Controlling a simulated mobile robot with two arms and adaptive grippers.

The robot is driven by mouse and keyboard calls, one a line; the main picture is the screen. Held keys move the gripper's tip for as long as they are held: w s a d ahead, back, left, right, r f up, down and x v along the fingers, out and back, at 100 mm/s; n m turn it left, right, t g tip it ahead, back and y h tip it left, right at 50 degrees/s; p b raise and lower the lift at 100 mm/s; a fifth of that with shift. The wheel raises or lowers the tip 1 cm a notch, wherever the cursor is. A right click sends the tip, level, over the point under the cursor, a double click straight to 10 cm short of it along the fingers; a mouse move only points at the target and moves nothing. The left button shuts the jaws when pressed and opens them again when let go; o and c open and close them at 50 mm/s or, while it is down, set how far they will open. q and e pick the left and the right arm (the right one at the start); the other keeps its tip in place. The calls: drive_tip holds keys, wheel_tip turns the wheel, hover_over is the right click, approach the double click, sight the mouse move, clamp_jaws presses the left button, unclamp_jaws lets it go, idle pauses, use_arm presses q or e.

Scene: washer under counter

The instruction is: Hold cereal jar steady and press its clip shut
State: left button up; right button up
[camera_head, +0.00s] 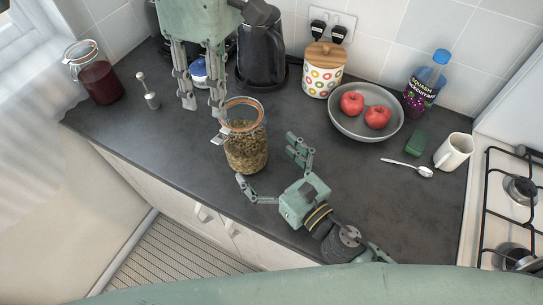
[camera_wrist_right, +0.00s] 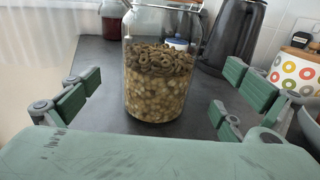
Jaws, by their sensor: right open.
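The cereal jar (camera_head: 247,150) is a clear glass jar of brown cereal, upright on the dark counter. An orange-brown ring circles its top, and a metal clip (camera_head: 220,133) sticks out at its left side. I cannot tell whether the clip is latched. My left gripper (camera_head: 203,106) points down, fingers apart and empty, just behind and left of the jar's top; its right fingertip is close to the rim. My right gripper (camera_head: 270,165) is open in front of the jar, facing it. In the right wrist view the jar (camera_wrist_right: 158,75) stands beyond and between the spread fingers, its top cut off.
Behind stand a black kettle (camera_head: 262,52) and a spotted canister (camera_head: 323,75). A grey bowl (camera_head: 345,125) with red apples is to the right. A red-filled jar (camera_head: 100,80) and a whisk-like utensil (camera_head: 150,97) are at the left. The counter's front edge is close to the jar.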

drive_tip(key=shift+x, duration=3.85)
drive_tip(key=shift+c, duration=0.3)
